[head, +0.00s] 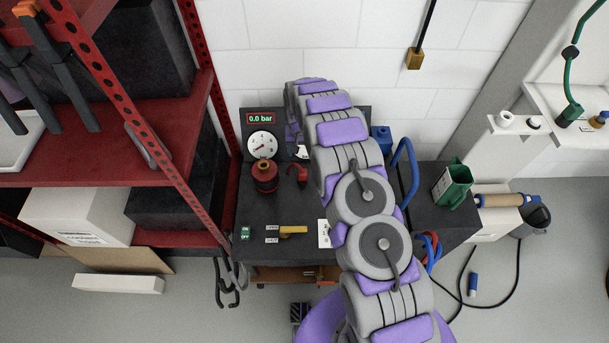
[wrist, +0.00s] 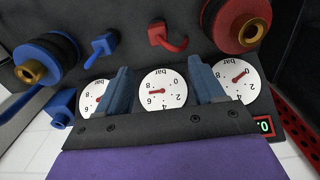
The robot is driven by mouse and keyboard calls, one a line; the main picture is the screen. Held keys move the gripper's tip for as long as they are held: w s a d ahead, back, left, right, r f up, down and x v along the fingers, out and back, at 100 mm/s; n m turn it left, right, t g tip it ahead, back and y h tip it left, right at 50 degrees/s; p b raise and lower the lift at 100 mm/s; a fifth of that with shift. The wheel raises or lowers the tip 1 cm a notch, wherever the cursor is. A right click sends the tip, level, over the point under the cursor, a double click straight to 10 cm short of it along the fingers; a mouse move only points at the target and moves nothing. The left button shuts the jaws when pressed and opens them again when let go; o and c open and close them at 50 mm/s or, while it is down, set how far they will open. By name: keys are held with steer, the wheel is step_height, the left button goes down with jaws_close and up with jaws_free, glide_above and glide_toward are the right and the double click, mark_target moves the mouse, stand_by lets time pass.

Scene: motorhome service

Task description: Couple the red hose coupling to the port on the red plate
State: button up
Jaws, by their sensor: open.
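A red round fitting with a black ring and a brass end (head: 265,176) stands on the dark bench, left of my arm. In the wrist view it shows at the top right (wrist: 240,22). I cannot tell whether it is the port or the coupling, and no separate red plate is clear. My gripper (wrist: 158,68) is open and empty, its two blue-grey fingers apart in front of the gauges. The red fitting is beyond and right of the fingers in the wrist view. In the head view my arm hides the gripper.
A red hook (wrist: 168,38), a blue hook (wrist: 101,44) and a blue fitting (wrist: 45,65) are near the gauges (wrist: 162,90). The bench (head: 262,213) carries a yellow-handled valve (head: 292,230). Red shelving (head: 180,155) stands left. Red and blue hose loops (head: 432,248) hang at right.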

step_height(320, 180, down, 6)
steer(key=a+r, duration=0.1)
steer(key=a, duration=0.1)
steer(key=b, duration=0.2)
glide_above(304, 172)
steer(key=f, duration=0.5)
steer(key=shift+d+f, duration=0.2)
steer(key=shift+d, duration=0.15)
steer(key=a+f, duration=0.2)
steer(key=f, duration=0.1)
steer(key=shift+a, duration=0.35)
steer(key=f, duration=0.1)
steer(key=d+f, duration=0.1)
steer(key=shift+w+d+f+b, duration=0.1)
steer(key=shift+d+f+b, duration=0.05)
steer(key=shift+f+b, duration=0.25)
steer(key=shift+d+r, duration=0.15)
steer(key=shift+d, duration=0.45)
steer(key=shift+a, duration=0.9)
steer(key=c, duration=0.5)
steer(key=shift+a, duration=0.15)
steer(key=shift+c, duration=0.7)
steer(key=shift+d, duration=0.7)
steer(key=c, duration=0.5)
